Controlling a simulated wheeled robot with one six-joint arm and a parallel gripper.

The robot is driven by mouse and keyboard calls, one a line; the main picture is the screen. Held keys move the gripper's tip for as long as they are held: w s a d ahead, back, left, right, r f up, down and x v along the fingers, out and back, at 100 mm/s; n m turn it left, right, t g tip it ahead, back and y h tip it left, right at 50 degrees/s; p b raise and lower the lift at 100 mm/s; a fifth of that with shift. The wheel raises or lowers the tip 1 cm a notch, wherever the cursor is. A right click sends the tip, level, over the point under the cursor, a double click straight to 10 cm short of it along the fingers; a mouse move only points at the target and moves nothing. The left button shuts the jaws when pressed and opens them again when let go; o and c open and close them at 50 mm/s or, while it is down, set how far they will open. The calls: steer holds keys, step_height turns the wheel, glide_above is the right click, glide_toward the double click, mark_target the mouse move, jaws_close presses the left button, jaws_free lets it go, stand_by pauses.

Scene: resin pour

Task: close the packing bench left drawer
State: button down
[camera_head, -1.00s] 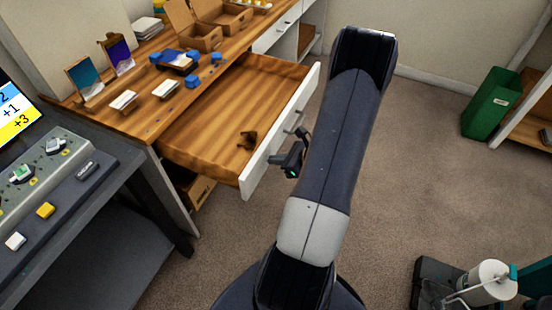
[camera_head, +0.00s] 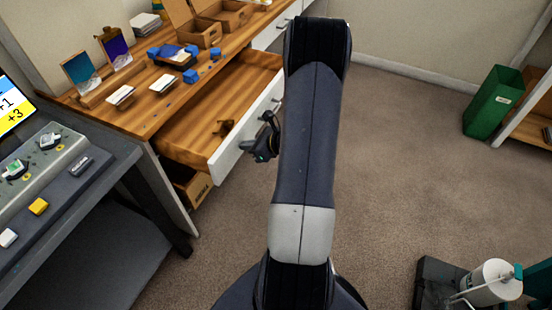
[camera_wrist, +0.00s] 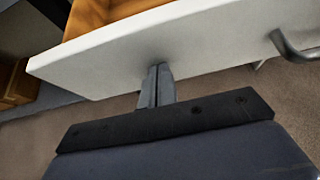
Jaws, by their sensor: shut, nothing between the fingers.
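The packing bench left drawer (camera_head: 229,153) is partly open, a wooden box with a white front, jutting out from under the wooden bench top (camera_head: 190,95). A small dark brown item (camera_head: 223,128) lies inside it. In the wrist view, the white drawer front (camera_wrist: 110,62) crosses the picture, with a grey bar handle (camera_wrist: 288,46) at the right. My gripper (camera_wrist: 158,72) is shut and empty, its fingertips at the lower part of the drawer front, left of the handle, seemingly touching it. In the head view my arm hides part of the drawer front, and the gripper (camera_head: 272,125) shows only in part.
Blue blocks, white pads and open cardboard boxes (camera_head: 193,30) stand on the bench top. A grey console table (camera_head: 90,180) stands at the left. A green bin (camera_head: 493,103) is at the far right.

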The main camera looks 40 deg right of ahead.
steer(key=b, duration=0.3)
glide_above(190, 135)
steer(key=shift+s+d, duration=0.15)
steer(key=shift+s, duration=0.1)
steer(key=shift+w, duration=0.25)
steer(key=shift+w+r, duration=0.1)
steer(key=shift+r, duration=0.15)
